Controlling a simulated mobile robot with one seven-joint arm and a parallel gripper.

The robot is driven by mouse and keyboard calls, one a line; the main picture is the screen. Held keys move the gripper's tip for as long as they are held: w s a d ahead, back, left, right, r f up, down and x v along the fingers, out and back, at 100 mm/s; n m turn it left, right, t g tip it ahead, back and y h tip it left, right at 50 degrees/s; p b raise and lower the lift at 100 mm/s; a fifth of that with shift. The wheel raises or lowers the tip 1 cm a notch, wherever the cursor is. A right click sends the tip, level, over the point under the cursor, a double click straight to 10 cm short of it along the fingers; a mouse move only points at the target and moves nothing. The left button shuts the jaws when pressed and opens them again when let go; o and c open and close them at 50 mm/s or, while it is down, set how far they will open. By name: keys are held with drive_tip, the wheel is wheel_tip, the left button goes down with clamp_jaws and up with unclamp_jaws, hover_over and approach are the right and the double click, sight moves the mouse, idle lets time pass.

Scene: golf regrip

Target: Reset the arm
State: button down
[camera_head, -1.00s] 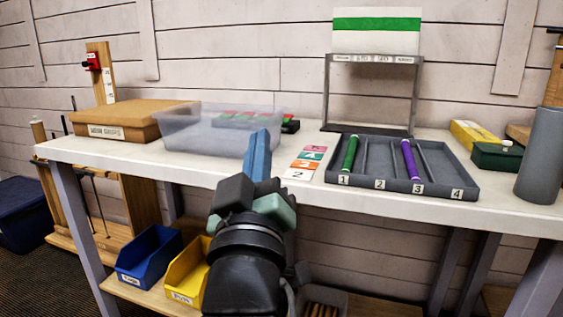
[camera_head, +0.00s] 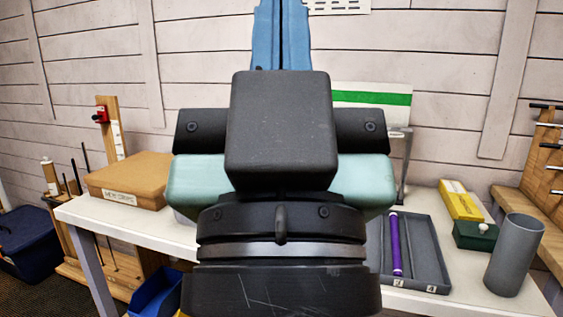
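My gripper (camera_head: 281,22) rises large in the middle of the view, pointing up, with its dark body close to the camera. Its two blue fingers stand side by side with only a thin dark line between them, so it looks shut, and nothing shows in it. The finger ends reach the top edge of the picture. The gripper body hides the middle of the table (camera_head: 135,228), including the clear bin and the left part of the grey tray (camera_head: 430,262). A purple grip (camera_head: 396,246) lies in the tray, right of the gripper.
A brown box (camera_head: 130,183) sits at the table's left end. A grey cylinder (camera_head: 514,255), a dark green box (camera_head: 474,235) and a yellow box (camera_head: 459,203) stand at the right. A striped card (camera_head: 372,98) stands behind. A blue bin (camera_head: 155,293) is below the table.

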wheel_tip(320, 180, up, 18)
drive_tip(key=p, duration=1.6)
drive_tip(key=shift+r, duration=0.15)
